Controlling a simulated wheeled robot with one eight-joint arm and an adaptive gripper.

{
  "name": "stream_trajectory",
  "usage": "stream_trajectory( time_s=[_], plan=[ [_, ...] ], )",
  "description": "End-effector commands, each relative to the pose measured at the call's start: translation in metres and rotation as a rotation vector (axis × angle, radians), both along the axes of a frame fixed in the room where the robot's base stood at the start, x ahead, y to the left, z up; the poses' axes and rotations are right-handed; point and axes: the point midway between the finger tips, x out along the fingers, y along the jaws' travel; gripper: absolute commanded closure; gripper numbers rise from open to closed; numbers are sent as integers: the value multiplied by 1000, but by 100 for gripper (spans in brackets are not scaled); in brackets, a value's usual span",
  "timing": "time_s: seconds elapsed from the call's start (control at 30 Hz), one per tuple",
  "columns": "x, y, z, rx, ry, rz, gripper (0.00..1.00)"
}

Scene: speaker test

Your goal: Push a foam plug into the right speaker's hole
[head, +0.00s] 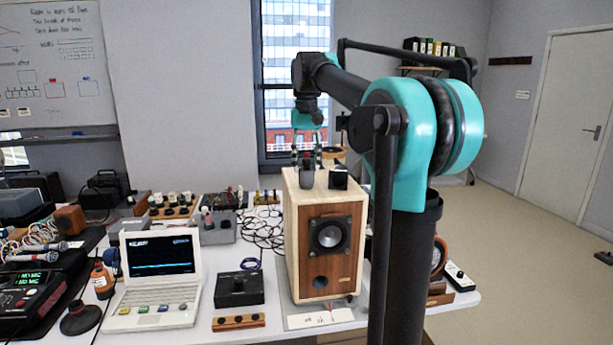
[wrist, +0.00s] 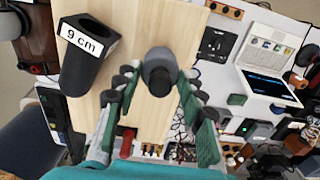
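A wooden speaker (head: 333,240) stands upright on the table in the head view, with a round driver and a dark hole (head: 320,282) below it. I cannot tell whether it is the right speaker. A dark grey foam plug (head: 306,177) stands on its top; it also shows in the wrist view (wrist: 158,76). Beside it stands another dark plug (head: 338,179), labelled "9 cm" in the wrist view (wrist: 88,60). My gripper (head: 307,160) points down over the first plug. Its fingers (wrist: 158,85) are spread on both sides of that plug, with gaps visible.
A laptop (head: 158,280), a black box (head: 239,289) and several cables and devices crowd the table to the left. A round-faced wooden item (head: 439,257) at the right is partly hidden by my arm. The floor at the right is mostly clear.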

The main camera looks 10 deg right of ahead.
Motion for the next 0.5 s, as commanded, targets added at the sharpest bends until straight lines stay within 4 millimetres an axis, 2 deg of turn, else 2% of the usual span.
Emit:
stream_trajectory(
  time_s=[0.5],
  plan=[
    [0,0,5,0,0,0,95]
  ],
)
